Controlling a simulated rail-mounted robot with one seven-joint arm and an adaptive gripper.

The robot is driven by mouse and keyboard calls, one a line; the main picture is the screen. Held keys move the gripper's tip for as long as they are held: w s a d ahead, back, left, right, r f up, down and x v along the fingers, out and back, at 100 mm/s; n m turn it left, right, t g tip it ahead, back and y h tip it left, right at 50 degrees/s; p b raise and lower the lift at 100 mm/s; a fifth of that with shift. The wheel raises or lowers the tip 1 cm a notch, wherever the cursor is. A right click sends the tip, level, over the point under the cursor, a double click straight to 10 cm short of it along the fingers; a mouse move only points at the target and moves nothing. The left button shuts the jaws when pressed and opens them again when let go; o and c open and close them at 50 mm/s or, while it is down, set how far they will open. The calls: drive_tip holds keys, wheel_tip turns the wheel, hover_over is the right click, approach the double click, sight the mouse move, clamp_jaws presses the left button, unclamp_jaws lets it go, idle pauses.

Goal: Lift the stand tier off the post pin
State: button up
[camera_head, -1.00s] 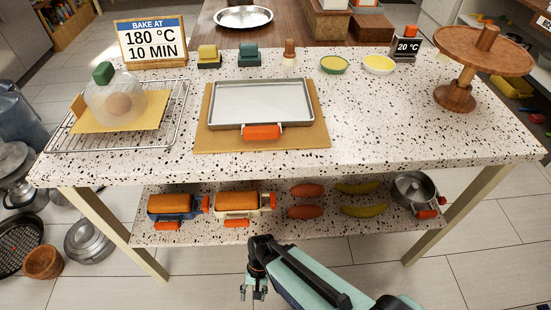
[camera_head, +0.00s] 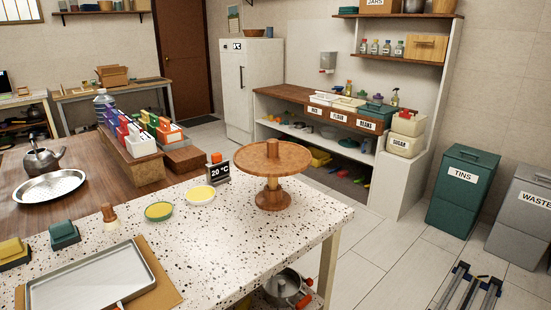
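The stand tier (camera_head: 250,158) is a round brown wooden disc on a terrazzo-topped table (camera_head: 225,235), near its far right corner. It appears level. The pin inside the joint is hidden. My gripper is out of view, and nothing touches the stand.
A 20 °C display (camera_head: 218,174) stands close left of the tier. A metal tray (camera_head: 88,280) is at front left. Tabletop in front of the stand is clear.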

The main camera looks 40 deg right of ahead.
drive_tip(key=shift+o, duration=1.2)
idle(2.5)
